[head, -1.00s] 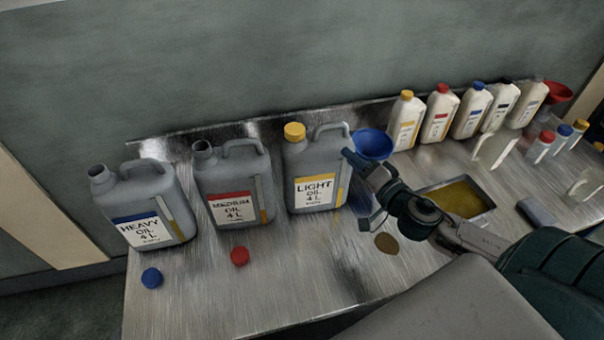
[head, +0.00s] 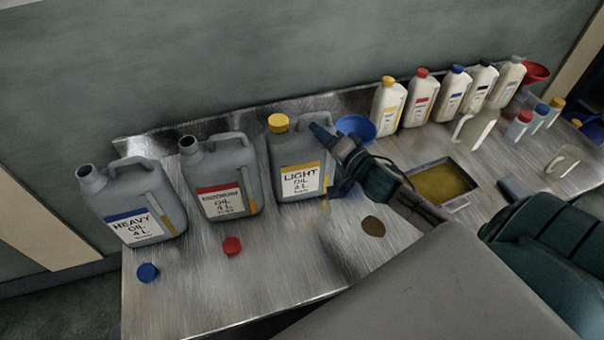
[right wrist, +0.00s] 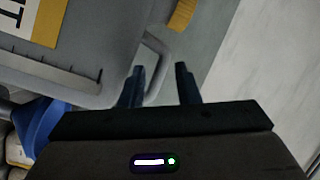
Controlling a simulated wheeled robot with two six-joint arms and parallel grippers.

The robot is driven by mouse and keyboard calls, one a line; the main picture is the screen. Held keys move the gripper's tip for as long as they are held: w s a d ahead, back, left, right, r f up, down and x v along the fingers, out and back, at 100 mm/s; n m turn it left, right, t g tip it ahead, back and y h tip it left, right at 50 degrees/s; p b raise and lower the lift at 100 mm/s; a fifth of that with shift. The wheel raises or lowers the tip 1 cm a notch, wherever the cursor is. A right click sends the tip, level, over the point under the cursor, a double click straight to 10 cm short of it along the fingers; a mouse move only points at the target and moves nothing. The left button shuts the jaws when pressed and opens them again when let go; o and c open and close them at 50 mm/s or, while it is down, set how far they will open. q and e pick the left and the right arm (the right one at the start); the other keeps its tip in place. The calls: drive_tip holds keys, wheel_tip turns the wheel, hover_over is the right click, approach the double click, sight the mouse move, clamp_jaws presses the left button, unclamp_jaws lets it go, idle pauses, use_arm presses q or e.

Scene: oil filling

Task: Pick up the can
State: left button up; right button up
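Three grey oil cans stand upright in a row on the metal table. The light oil can (head: 300,165) has its yellow cap (head: 278,122) on. The medium oil can (head: 222,180) and the heavy oil can (head: 133,208) have open necks. My right gripper (head: 332,160) is at the right side of the light oil can, beside its handle. In the right wrist view the two fingers (right wrist: 160,84) are apart, with part of the grey handle (right wrist: 160,55) showing between them. I cannot tell whether they touch it. My left gripper is out of view.
A blue cap (head: 147,272) and a red cap (head: 232,246) lie in front of the cans. A blue funnel (head: 356,128) is behind my gripper. An oil-filled tray (head: 470,204) and several white bottles (head: 421,100) are to the right.

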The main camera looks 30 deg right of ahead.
sight(309, 132)
drive_tip(key=w, duration=0.4)
drive_tip(key=shift+w+a+r+p, duration=0.1)
drive_tip(key=shift+w+r+p, duration=0.05)
drive_tip(key=shift+r+p, duration=0.15)
drive_tip(key=shift+w+f, duration=0.1)
drive_tip(key=shift+w, duration=0.35)
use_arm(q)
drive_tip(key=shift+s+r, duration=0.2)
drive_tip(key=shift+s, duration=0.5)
use_arm(e)
clamp_jaws()
